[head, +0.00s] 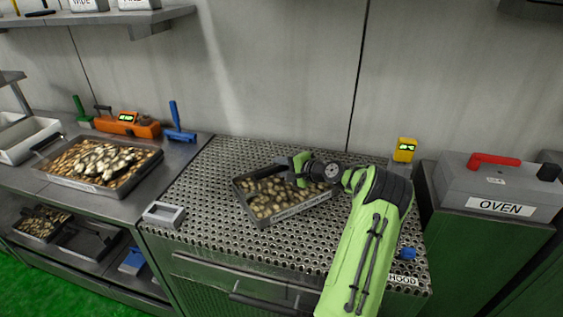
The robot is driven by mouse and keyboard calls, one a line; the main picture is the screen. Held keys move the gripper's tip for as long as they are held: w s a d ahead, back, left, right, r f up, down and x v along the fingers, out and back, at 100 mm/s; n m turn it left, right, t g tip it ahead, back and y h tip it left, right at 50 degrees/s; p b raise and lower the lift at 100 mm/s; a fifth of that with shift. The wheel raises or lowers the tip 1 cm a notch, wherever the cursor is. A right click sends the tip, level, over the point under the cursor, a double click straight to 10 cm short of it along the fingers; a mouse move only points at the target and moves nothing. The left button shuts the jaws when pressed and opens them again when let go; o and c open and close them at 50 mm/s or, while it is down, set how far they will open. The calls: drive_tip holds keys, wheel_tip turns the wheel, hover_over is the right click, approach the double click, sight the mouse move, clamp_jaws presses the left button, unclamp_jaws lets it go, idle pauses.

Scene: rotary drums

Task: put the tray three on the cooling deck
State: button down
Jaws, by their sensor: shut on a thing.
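A dark tray (266,213) full of brown and pale lumps is on or just over the perforated metal deck (215,180), turned at a slight angle. A label strip runs along its front wall, but its text is too small to read. My gripper (300,170) is shut on the tray at its back right rim. My green arm reaches in from the lower right and covers part of the deck. I cannot tell whether the tray's underside fully touches the deck.
A larger filled tray (145,180) sits on the left counter, near an orange device (127,124) and a blue scraper (178,122). A small grey holder (164,214) stands at the deck's front left. The oven box (500,185) is at right. The deck's back left is clear.

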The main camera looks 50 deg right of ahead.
drive_tip(key=shift+r, duration=0.2)
drive_tip(key=c, duration=1.3)
unclamp_jaws()
drive_tip(key=shift+f, duration=0.25)
drive_tip(key=o, duration=0.5)
drive_tip(key=shift+c, duration=0.2)
drive_tip(key=shift+r, duration=0.1)
